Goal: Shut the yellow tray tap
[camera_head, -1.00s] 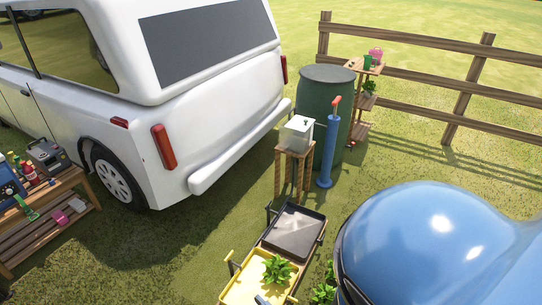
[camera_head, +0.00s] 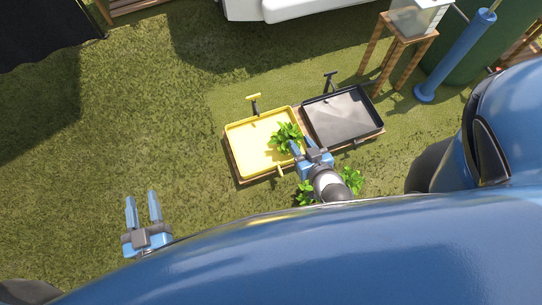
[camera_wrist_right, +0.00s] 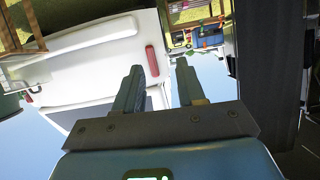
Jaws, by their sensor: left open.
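The yellow tray (camera_head: 250,142) lies on a low wooden stand in the head view. A black post with a yellow crossbar (camera_head: 254,97) stands at its far edge. A small yellow handle (camera_head: 280,170) sticks out at its near edge; I cannot tell whether it is turned open or shut. My right gripper (camera_head: 301,146) appears by the tray's right side, next to a green plant; its fingers are apart and empty in the right wrist view (camera_wrist_right: 160,67). My left gripper (camera_head: 143,193) is open and empty over the grass, well left of the tray.
A black tray (camera_head: 342,115) with its own black post (camera_head: 329,80) sits right beside the yellow one. A wooden stool (camera_head: 403,42) and a blue pump (camera_head: 455,55) stand at the upper right. Grass is clear to the left.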

